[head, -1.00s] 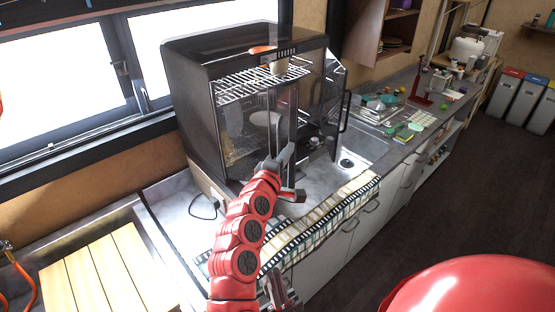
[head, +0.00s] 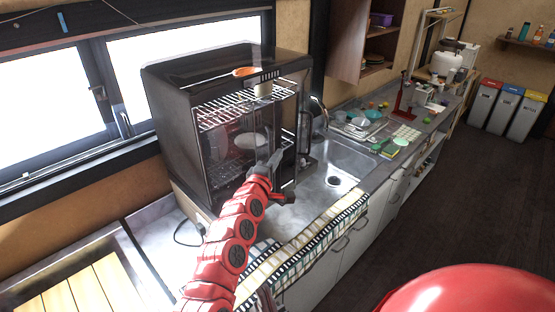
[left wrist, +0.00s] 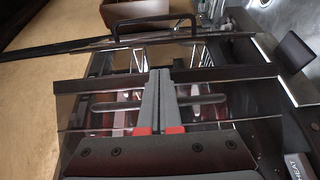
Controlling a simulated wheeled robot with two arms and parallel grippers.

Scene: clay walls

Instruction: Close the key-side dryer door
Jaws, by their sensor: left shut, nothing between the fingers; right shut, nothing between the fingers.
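The dryer (head: 165,120) is a dark cabinet with wire racks and glass doors, on the counter at centre left in the head view. A black upright door handle (head: 304,132) shows at its right front. A dark-framed glass door panel (left wrist: 235,78) and a black handle (left wrist: 150,22) show in the left wrist view. My left gripper (head: 274,163) is shut and empty at the dryer's front; its fingertips (left wrist: 160,72) overlap the glass panel, contact unclear. Which door is key-side I cannot tell.
A steel sink (head: 345,165) lies right of the dryer, with dishes beyond it. A patterned towel (head: 318,235) lies along the counter's front edge. An orange item (head: 245,72) rests on the dryer top. The floor at right is open.

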